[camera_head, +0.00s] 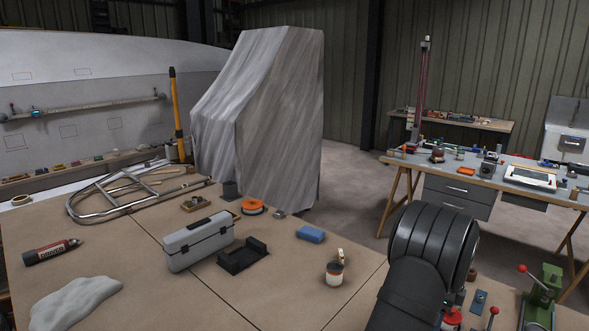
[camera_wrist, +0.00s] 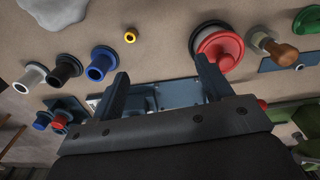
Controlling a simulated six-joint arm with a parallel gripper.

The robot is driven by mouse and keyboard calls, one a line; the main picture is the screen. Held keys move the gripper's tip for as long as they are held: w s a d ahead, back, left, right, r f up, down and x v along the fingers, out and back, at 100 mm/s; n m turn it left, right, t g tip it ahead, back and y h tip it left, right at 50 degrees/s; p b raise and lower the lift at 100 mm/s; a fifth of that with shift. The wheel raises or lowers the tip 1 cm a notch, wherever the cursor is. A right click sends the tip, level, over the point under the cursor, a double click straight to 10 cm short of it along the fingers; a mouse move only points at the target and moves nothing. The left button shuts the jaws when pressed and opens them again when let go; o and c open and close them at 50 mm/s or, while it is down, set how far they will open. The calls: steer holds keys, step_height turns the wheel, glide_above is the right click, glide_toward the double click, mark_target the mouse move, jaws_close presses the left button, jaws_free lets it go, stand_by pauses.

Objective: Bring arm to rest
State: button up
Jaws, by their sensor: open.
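My gripper (camera_wrist: 162,85) shows in the wrist view with its two dark fingers spread apart. Nothing is held between them. Beyond the fingers lies a blue-grey plate (camera_wrist: 165,95) on the tan bench top, partly hidden by the gripper. In the head view my dark arm rises at the lower right, and the gripper itself is not visible there.
In the wrist view a red round knob (camera_wrist: 222,48) stands close to the right finger. White, black and blue fittings (camera_wrist: 103,62) stand at left.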

steer(key=w+a+n, duration=0.3)
steer(key=a+n, duration=0.1)
steer(key=a, duration=0.4)
steer(key=w+a+f+n, duration=0.1)
steer(key=w+a+n, duration=0.2)
steer(key=a+n, duration=0.2)
steer(key=w+a+f+n, duration=0.1)
steer(key=w+a+n, duration=0.2)
steer(key=a, duration=0.8)
steer(key=shift+w+a+n, duration=0.25)
steer(key=shift+a+n, duration=0.05)
steer(key=shift+n, duration=0.8)
